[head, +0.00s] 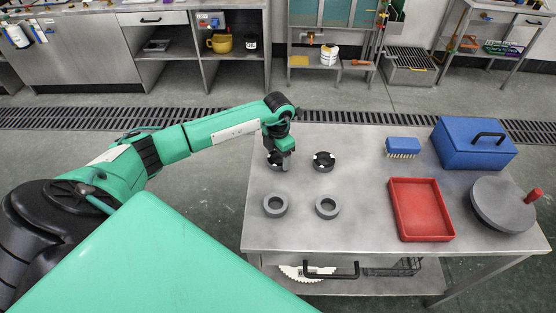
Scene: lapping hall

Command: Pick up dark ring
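Two dark rings lie toward the back left of the metal table in the head view. One dark ring (325,162) is in plain sight, with small light marks on its rim. The other dark ring (274,165) is partly hidden beneath my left gripper (279,157). My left gripper points down at this ring and overlaps it. I cannot tell whether the fingers are closed on it or whether it is off the table. Two lighter grey rings (275,205) (327,207) lie nearer the front. My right gripper is not in view.
A red tray (421,233), a blue brush (403,147), a blue box with a black handle (473,156) and a round grey plate with a red knob (502,204) occupy the right of the table (361,225). The table between the rings and tray is clear.

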